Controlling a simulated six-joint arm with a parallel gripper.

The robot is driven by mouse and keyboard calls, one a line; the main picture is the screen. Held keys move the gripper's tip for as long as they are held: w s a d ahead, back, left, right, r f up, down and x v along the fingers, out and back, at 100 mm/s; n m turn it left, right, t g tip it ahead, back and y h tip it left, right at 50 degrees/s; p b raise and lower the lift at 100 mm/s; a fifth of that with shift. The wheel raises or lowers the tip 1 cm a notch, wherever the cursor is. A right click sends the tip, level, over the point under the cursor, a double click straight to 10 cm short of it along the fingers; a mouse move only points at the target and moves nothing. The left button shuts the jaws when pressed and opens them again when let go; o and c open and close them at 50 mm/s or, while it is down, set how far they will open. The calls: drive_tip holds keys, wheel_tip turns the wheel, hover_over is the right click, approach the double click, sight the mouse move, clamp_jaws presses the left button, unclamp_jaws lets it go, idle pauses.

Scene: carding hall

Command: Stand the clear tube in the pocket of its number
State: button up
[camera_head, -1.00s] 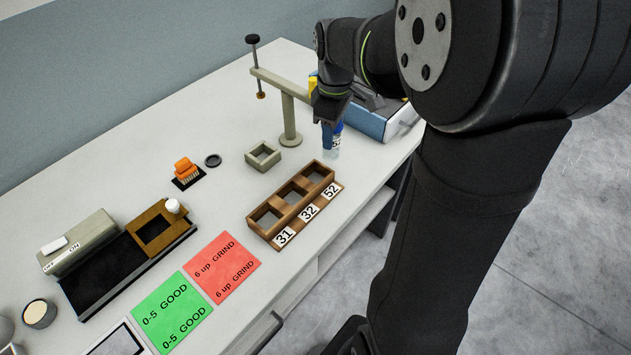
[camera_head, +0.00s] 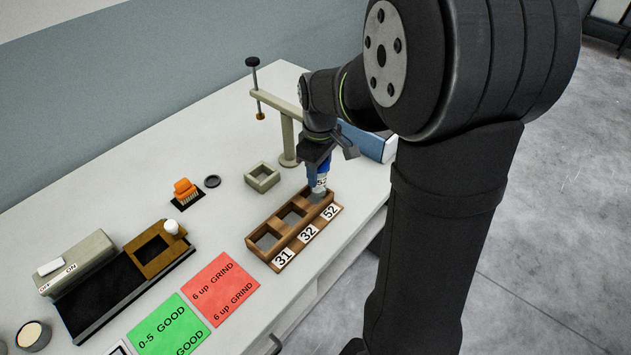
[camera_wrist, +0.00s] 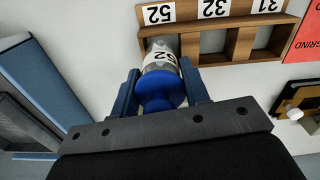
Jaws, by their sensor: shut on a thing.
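The clear tube (camera_head: 319,186) has a blue cap and a white label that reads 52 in the wrist view (camera_wrist: 163,60). My gripper (camera_head: 319,167) is shut on the tube near its blue cap, with a finger on each side of it (camera_wrist: 160,90). The wooden rack (camera_head: 262,228) has three pockets, marked 31, 32 and 52, and it also shows in the wrist view (camera_wrist: 238,42). The tube's lower end is at the 52 pocket, roughly upright in the head view. I cannot tell how far inside the pocket it is. The 31 and 32 pockets look empty.
A post with a side arm (camera_head: 287,140) stands close behind my gripper. A small square holder (camera_head: 262,178) lies left of it. A blue box (camera_head: 372,142) is at the right. Red (camera_head: 223,288) and green (camera_head: 172,328) cards lie in front, left of the rack.

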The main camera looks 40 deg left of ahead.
drive_tip(key=shift+s+a+f, duration=0.2)
drive_tip(key=shift+a+f, duration=0.15)
drive_tip(key=shift+a, duration=0.1)
drive_tip(key=shift+f, duration=1.9)
drive_tip(key=shift+f, duration=0.15)
drive_tip(key=o, duration=1)
wheel_tip(320, 180, up, 12)
drive_tip(key=shift+r, duration=0.2)
